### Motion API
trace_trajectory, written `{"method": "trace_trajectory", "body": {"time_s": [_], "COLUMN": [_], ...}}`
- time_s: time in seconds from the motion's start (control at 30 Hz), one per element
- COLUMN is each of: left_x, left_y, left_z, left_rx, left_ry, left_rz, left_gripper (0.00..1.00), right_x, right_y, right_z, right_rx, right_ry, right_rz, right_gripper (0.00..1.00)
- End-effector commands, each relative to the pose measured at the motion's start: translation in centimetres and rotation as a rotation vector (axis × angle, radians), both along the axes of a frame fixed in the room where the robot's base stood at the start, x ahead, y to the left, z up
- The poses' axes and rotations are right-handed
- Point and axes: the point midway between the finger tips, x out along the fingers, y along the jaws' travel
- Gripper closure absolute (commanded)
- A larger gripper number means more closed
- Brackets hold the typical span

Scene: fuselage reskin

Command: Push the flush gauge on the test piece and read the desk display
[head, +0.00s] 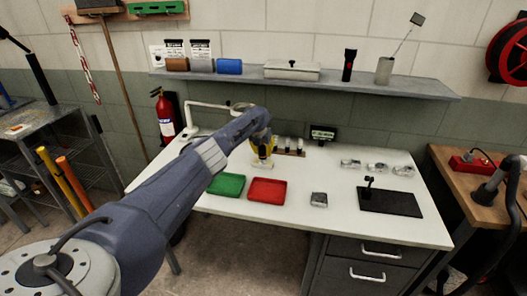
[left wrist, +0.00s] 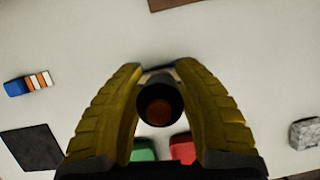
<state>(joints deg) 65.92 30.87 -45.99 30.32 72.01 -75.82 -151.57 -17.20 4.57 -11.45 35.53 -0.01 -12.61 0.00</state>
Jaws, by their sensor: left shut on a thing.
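My left gripper (head: 262,152) is over the back left of the white desk. In the left wrist view its yellow fingers (left wrist: 158,78) are closed around a dark round cylinder (left wrist: 160,104) with a reddish-brown end, which looks like the flush gauge. In the head view the arm and fingers mostly hide it. A small mottled grey metal block (head: 318,199), perhaps the test piece, sits on the desk right of the red tray; the gripper is apart from it. The desk display (head: 322,133) stands at the back with a lit greenish screen, too small to read. My right gripper does not show.
A green tray (head: 226,185) and a red tray (head: 267,190) lie at the desk's front left. Several clear pieces (head: 376,168) lie right of centre. A black mat (head: 402,204) bears a small upright stand. A lamp arm (head: 206,106) stands behind. The desk's middle is clear.

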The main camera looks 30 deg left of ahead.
Motion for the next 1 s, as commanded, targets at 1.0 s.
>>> {"method": "trace_trajectory", "body": {"time_s": [1.0], "left_x": [0.1], "left_y": [0.0], "left_z": [6.6], "left_rx": [-0.001], "left_ry": [-0.003], "left_rz": [0.001], "left_gripper": [0.96], "right_x": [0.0], "right_y": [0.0], "right_z": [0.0], "right_rx": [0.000], "right_ry": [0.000], "right_rz": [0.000], "right_gripper": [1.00]}}
